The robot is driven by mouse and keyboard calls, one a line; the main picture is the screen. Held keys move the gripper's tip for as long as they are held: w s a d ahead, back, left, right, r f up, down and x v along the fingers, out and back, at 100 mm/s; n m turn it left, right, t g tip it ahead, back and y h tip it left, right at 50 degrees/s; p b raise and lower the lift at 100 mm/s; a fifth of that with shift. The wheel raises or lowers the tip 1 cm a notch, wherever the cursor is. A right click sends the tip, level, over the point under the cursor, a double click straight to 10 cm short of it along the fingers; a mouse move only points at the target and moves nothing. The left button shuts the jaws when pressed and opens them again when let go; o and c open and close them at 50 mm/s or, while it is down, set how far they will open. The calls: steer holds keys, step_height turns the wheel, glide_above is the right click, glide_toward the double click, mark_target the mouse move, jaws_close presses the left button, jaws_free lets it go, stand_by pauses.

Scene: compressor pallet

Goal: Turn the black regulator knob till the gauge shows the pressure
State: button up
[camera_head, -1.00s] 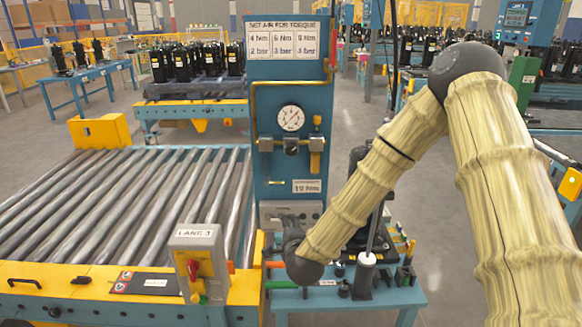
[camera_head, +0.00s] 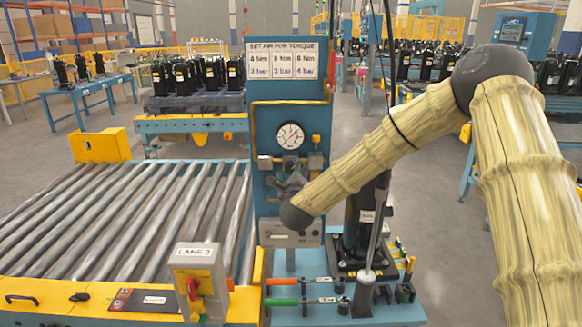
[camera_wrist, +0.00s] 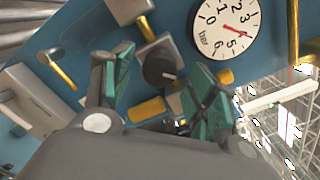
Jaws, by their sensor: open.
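In the head view the gauge (camera_head: 290,136) is clear, but my gripper (camera_head: 289,182) and wrist largely hide the knob.
A torque and pressure sign (camera_head: 286,66) tops the panel (camera_head: 262,120); its small print is blurred. A yellow pipe and brass fittings flank the regulator. A roller conveyor (camera_head: 120,215) lies left, and a blue bench (camera_head: 390,312) with tools stands below.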

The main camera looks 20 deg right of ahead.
mark_target(291, 170)
steer(key=shift+x, duration=1.55)
steer(key=c, duration=1)
